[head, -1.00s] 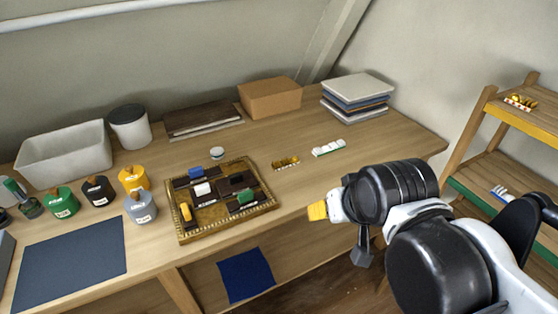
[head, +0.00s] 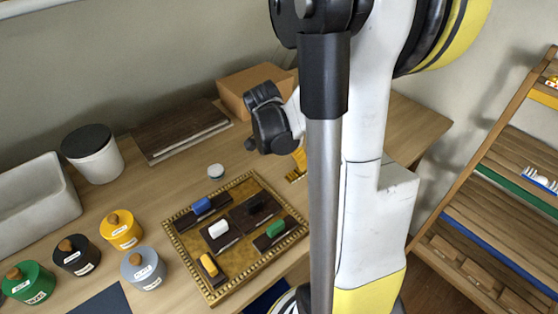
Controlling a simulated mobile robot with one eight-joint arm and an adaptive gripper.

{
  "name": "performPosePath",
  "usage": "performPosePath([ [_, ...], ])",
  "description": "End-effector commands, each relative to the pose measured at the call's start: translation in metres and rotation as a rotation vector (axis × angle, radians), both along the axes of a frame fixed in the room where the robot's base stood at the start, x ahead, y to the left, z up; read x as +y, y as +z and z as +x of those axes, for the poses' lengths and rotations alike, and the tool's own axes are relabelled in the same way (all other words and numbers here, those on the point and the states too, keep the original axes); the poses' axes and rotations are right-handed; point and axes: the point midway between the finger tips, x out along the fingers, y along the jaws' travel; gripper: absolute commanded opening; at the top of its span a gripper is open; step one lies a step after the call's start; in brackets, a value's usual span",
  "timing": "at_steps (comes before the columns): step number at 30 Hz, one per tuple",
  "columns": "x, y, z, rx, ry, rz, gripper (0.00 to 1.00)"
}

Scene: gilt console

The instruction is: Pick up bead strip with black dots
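A gold-yellow bead strip (head: 295,177) lies on the table right of the gilt tray, mostly hidden; any black dots on it are too small to make out. My gripper (head: 299,160) points down at the strip, its yellow tip close above or touching it. The fingers are too small and covered to show whether they are open or shut. The white bead strip on the table is hidden behind my arm. A white strip (head: 540,180) and part of a yellow strip (head: 552,82) are on the shelf rack at the right.
The gilt tray (head: 182,222) holds several small coloured pieces. Green, black, yellow and grey pots (head: 146,270) stand left of it. A small white-lidded jar (head: 216,171) is behind the tray. A cardboard box (head: 235,85) stands at the back. My arm covers the table's middle right.

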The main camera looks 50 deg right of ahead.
Motion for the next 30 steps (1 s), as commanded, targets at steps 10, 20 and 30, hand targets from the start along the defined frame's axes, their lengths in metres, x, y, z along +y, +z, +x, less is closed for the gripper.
performPosePath([
  [10,-0.018,-0.043,0.000,-0.001,0.004,0.001,0.56],
  [20,-0.039,-0.083,0.000,-0.001,0.004,0.001,0.56],
  [30,-0.039,-0.082,0.000,-0.001,0.005,0.001,0.21],
])
